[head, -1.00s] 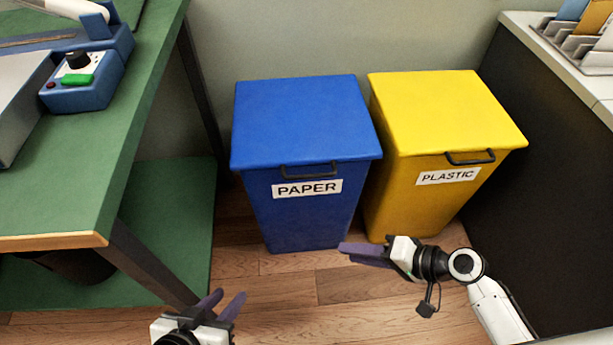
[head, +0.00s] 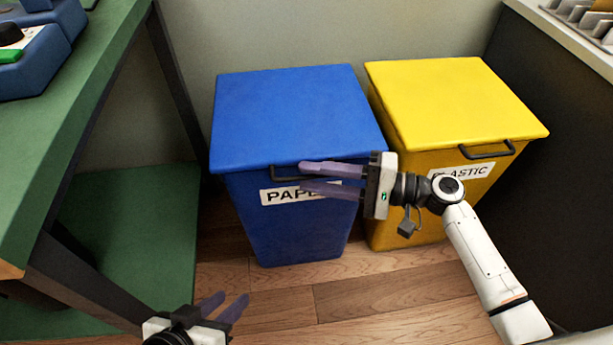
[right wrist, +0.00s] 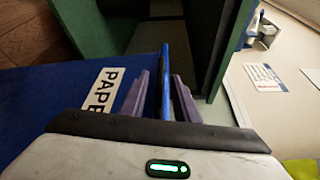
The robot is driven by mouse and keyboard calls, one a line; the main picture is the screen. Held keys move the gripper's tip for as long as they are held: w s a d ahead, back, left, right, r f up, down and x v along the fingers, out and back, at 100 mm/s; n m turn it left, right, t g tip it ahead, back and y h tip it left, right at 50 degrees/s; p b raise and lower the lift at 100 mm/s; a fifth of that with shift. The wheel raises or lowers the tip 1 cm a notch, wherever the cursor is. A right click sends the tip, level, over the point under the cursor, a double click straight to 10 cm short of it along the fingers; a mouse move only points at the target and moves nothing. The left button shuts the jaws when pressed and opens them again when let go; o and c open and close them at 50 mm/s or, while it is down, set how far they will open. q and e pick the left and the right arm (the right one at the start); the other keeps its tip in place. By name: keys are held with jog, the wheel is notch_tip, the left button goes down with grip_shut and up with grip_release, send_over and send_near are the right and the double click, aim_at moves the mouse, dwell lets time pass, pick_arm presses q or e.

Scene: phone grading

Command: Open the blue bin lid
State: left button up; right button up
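The blue bin (head: 295,230) stands on the floor with its flat blue lid (head: 290,115) shut. A dark handle (head: 285,173) is on the lid's front edge, above the PAPER label (head: 278,195). My right gripper (head: 303,176) is open at the lid's front edge; its fingers hide the handle's right part and some of the label. In the right wrist view the lid's thin blue edge (right wrist: 167,95) shows between the two spread fingers (right wrist: 160,97). I cannot tell whether they touch it. My left gripper (head: 228,303) is open and empty, low over the floor.
A yellow bin (head: 450,100) labelled PLASTIC stands close on the right, also shut. A green workbench (head: 95,95) with a lower green shelf (head: 135,235) is on the left. A dark cabinet (head: 540,140) is on the right. Wood floor (head: 280,290) is free in front of the bins.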

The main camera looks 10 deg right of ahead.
jog(key=shift+x, duration=0.95)
jog(key=shift+c, duration=0.4)
grip_shut()
